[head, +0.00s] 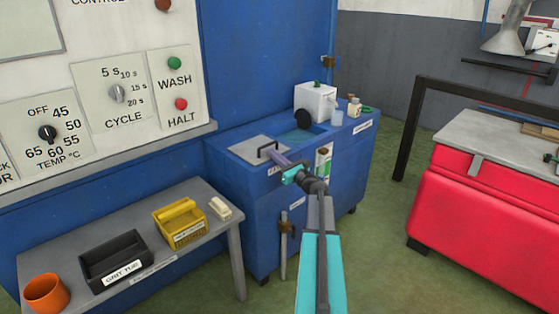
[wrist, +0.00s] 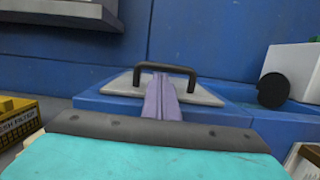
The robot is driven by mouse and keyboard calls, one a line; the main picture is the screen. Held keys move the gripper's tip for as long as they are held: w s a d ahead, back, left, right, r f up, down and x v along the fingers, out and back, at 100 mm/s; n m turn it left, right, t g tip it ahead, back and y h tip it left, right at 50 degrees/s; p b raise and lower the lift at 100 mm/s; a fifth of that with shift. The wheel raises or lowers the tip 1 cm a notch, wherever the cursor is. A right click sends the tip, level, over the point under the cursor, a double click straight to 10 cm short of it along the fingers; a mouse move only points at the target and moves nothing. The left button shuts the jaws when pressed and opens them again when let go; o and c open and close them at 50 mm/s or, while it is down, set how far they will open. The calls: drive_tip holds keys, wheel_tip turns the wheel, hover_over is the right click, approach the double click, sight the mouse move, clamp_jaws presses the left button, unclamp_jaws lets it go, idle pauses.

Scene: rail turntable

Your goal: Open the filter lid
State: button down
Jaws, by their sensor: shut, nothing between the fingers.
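The filter lid (head: 250,149) is a flat grey plate with a black bar handle (head: 266,150), lying on top of the blue tank (head: 232,175). It looks closed. The lid also shows in the wrist view (wrist: 206,97), with its black handle (wrist: 165,67) upright ahead of me. My gripper (head: 273,154) has purple fingers, shut and empty, with the tips at the handle. In the wrist view the fingers (wrist: 160,90) point at the middle of the handle. I cannot tell whether they touch it.
A white box (head: 316,101) and small bottles (head: 354,107) stand at the back of the tank. A grey bench (head: 205,190) at left carries a yellow bin (head: 180,222), a black bin (head: 115,258) and an orange pot (head: 46,293). Open floor lies right of the tank.

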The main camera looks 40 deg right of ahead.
drive_tip(key=shift+w+r, duration=0.1)
drive_tip(key=shift+w, duration=0.3)
drive_tip(key=shift+w+r+p, duration=0.1)
drive_tip(key=shift+r+p, duration=0.15)
drive_tip(key=shift+p, duration=0.15)
